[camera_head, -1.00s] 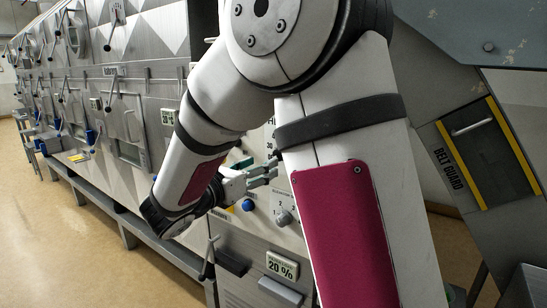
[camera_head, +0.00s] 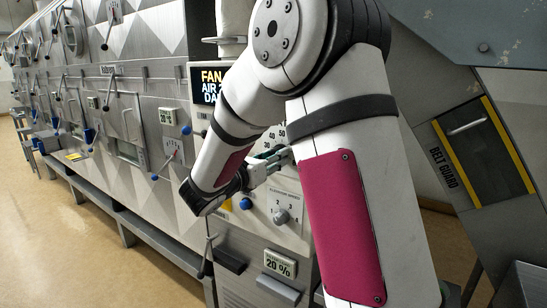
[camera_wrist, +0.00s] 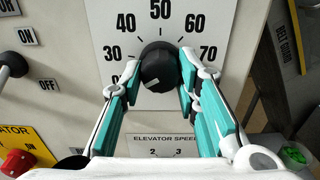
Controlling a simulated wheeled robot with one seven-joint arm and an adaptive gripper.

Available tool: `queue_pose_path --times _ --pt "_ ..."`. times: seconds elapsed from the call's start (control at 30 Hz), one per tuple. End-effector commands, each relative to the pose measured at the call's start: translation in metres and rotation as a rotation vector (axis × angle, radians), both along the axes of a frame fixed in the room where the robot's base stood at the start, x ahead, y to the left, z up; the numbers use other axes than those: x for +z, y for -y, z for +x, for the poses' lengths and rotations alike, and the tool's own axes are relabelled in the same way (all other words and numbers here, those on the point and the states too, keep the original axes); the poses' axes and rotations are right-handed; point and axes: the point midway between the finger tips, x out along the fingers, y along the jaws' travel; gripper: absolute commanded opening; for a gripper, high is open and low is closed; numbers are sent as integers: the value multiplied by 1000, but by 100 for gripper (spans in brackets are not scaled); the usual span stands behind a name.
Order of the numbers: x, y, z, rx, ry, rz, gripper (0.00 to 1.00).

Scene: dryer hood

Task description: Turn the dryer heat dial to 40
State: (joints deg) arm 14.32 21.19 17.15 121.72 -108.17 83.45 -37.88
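The heat dial is a black round knob (camera_wrist: 158,68) on a white scale plate (camera_wrist: 105,12) in the wrist view. The scale shows 30, 40, 50, 60 and 70, with 50 at the top. A short white mark on the knob points down and slightly left, below the 30. My gripper (camera_wrist: 160,66) is open, with one teal-padded finger on each side of the knob. I cannot tell whether the fingertips touch it. In the head view my gripper (camera_head: 274,158) is at the panel just below the 40 and 50, and the knob is hidden there.
Below is the elevator speed knob (camera_head: 282,216), with a blue button (camera_head: 245,203) to its left. In the wrist view, a red knob (camera_wrist: 18,163) is at lower left and a black switch (camera_wrist: 12,65) at left.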

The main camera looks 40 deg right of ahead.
Motion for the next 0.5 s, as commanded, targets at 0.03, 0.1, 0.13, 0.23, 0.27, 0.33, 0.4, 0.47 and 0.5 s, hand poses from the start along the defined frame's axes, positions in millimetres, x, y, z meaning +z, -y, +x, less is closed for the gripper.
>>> queue_pose_path --times 0.03,0.1,0.13,0.23,0.27,0.33,0.4,0.47,0.5 --pt "0 0 -1 -2 0 0 9" --pt "0 0 -1 -2 0 0 2" --pt "0 0 -1 -3 0 0 2" --pt "0 0 -1 -3 2 1 2" --pt "0 0 -1 -3 4 1 2" --pt "0 0 -1 -3 13 4 2" --pt "0 0 0 -3 28 9 2" --pt "-1 0 0 -2 48 17 2" --pt "-1 0 0 -2 64 22 2"
